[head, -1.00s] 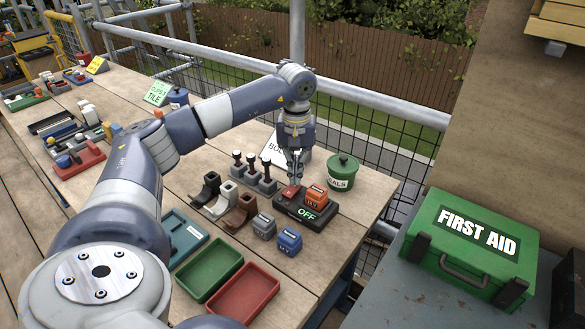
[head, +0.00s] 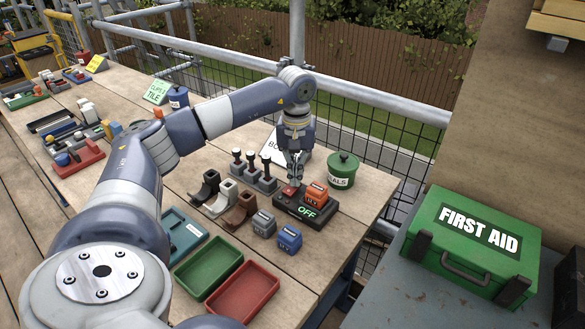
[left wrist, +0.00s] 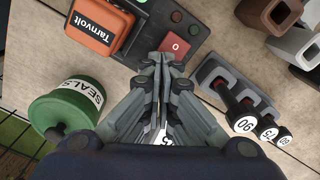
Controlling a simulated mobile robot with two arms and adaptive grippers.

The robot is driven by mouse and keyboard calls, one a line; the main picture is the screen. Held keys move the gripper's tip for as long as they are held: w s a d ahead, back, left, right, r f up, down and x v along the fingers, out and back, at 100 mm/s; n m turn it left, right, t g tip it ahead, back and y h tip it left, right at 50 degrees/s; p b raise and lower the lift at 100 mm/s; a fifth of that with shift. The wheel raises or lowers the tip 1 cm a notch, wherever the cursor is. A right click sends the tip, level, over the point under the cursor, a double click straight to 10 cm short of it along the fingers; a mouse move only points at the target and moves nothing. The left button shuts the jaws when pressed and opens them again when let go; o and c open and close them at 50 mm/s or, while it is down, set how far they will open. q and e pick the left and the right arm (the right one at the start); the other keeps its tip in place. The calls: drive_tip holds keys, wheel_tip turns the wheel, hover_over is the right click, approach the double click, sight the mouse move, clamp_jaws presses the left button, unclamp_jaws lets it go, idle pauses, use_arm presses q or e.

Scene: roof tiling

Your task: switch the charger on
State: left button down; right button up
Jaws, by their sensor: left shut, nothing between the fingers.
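The charger (head: 284,207) is a black unit on the bench, its display reading OFF in green. An orange battery labelled Tarnvolt (head: 316,193) sits on it and also shows in the left wrist view (left wrist: 88,30). The charger's red switch marked 0 (left wrist: 173,46) lies just beyond my fingertips in the left wrist view and shows as a red patch in the head view (head: 289,191). My left gripper (head: 296,181) is shut and empty, pointing down close to the switch. I cannot tell whether it touches. My right gripper is not in view.
A green SEALS pot (head: 342,170) stands behind the charger. Numbered black-handled tools in a rack (head: 265,184) stand to its left. Grey (head: 263,223) and blue (head: 289,238) batteries lie in front, near green (head: 209,268) and red trays (head: 243,291).

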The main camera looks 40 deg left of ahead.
use_arm(q)
drive_tip(key=shift+f+b, duration=0.35)
drive_tip(key=shift+f, duration=0.35)
drive_tip(key=shift+s, duration=0.1)
drive_tip(key=shift+r+p, duration=0.9)
drive_tip(key=shift+r, duration=0.05)
wheel_tip(320, 180, up, 2)
drive_tip(key=shift+r+p, duration=0.1)
drive_tip(key=shift+p, duration=0.7)
wheel_tip(320, 180, up, 3)
drive_tip(key=shift+r+p, duration=0.1)
drive_tip(key=shift+p, duration=1.15)
